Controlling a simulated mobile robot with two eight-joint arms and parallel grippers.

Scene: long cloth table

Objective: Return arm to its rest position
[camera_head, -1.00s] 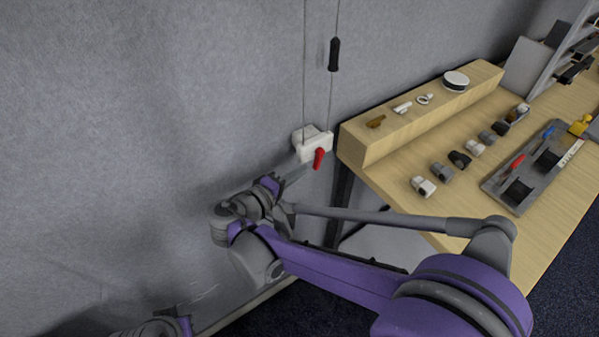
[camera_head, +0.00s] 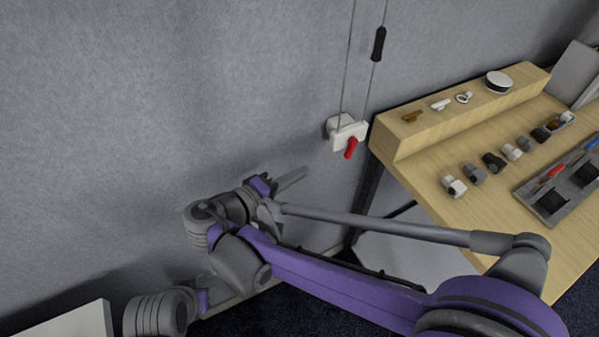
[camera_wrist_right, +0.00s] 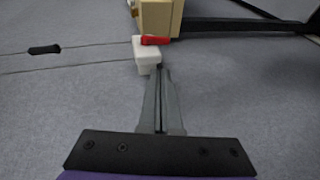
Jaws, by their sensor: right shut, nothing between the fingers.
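My right gripper (camera_head: 292,178) is in front of the grey wall, below and left of a white wall fitting (camera_head: 345,130) with a red lever (camera_head: 351,148). In the head view a gap separates the fingertips from the fitting. In the right wrist view the gripper's two fingers (camera_wrist_right: 160,78) lie together, shut and empty, pointing towards the white fitting (camera_wrist_right: 146,54) and its red lever (camera_wrist_right: 155,40).
A wooden table (camera_head: 430,180) with a raised shelf (camera_head: 455,110) stands at the right. Several small fittings and a grey tray (camera_head: 530,193) lie on it. Two thin cords with a black grip (camera_head: 379,44) run up from the fitting. The wall area at left is clear.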

